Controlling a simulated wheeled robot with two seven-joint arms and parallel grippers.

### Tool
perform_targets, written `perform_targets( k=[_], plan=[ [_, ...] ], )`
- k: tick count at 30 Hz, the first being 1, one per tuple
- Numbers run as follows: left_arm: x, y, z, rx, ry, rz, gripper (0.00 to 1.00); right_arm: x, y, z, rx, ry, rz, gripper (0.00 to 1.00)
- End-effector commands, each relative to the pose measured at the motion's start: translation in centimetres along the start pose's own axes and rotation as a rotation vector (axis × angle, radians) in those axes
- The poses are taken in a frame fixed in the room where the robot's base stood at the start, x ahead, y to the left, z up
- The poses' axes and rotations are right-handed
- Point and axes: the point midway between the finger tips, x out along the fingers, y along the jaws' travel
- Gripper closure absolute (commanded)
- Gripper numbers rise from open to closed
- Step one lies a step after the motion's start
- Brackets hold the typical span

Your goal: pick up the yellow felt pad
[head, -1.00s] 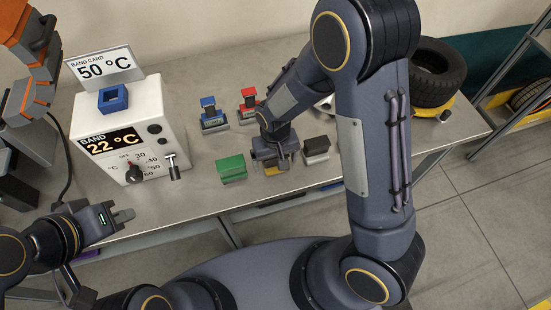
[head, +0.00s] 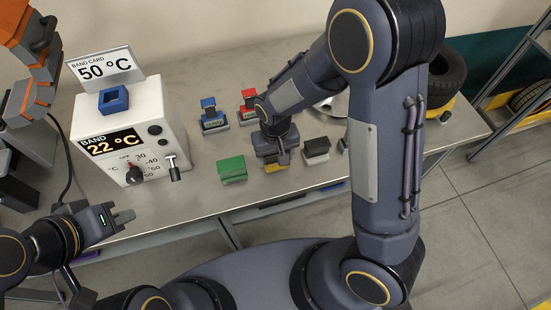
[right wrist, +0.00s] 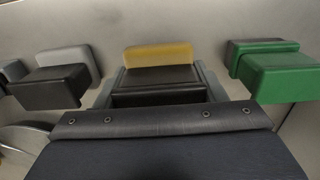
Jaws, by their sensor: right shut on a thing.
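The yellow felt pad (right wrist: 158,55) shows in the right wrist view as a yellow strip beside a dark block (right wrist: 158,78). My right gripper's fingers (right wrist: 158,88) stand on either side of the dark block and are shut on it. In the head view, my right gripper (head: 277,157) is low over the table, and a little yellow of the pad (head: 273,168) shows beneath it; the rest is hidden. I cannot tell whether the pad is clear of the table. My left gripper (head: 124,216) is empty in front of the table at the left, its fingers apart.
A green block (head: 232,169) lies left of my right gripper and a black block (head: 317,149) lies right, both close. Blue (head: 211,114) and red (head: 248,102) pieces stand behind. A white temperature box (head: 125,130) stands left; a tyre (head: 447,75) is at far right.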

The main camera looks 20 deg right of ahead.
Motion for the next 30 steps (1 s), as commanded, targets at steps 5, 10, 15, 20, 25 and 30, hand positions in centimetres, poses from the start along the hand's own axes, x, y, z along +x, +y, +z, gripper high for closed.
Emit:
perform_targets(
  k=[5,10,15,20,25,30],
  plan=[
    [0.1,-0.1,0.1,0.000,0.000,0.000,1.00,-4.1,-1.6,2.5,-0.007,0.008,-0.005,0.61],
    [0.4,-0.2,0.2,0.000,0.000,0.000,1.00,-7.2,-3.5,5.9,-0.010,0.005,-0.004,0.61],
    [0.6,-0.3,0.3,0.000,0.000,0.000,1.00,-8.9,-5.3,9.2,-0.006,0.004,-0.003,0.61],
    [0.7,-0.3,0.4,0.000,0.000,0.000,1.00,-9.9,-6.4,11.2,-0.004,0.002,-0.002,0.61],
    [0.7,-0.3,0.4,0.000,0.000,0.000,1.00,-10.4,-6.9,12.1,0.000,0.001,-0.001,0.61],
    [0.7,-0.3,0.4,0.000,0.000,0.000,1.00,-10.4,-6.9,12.2,0.000,0.001,0.000,0.61]
  ],
)
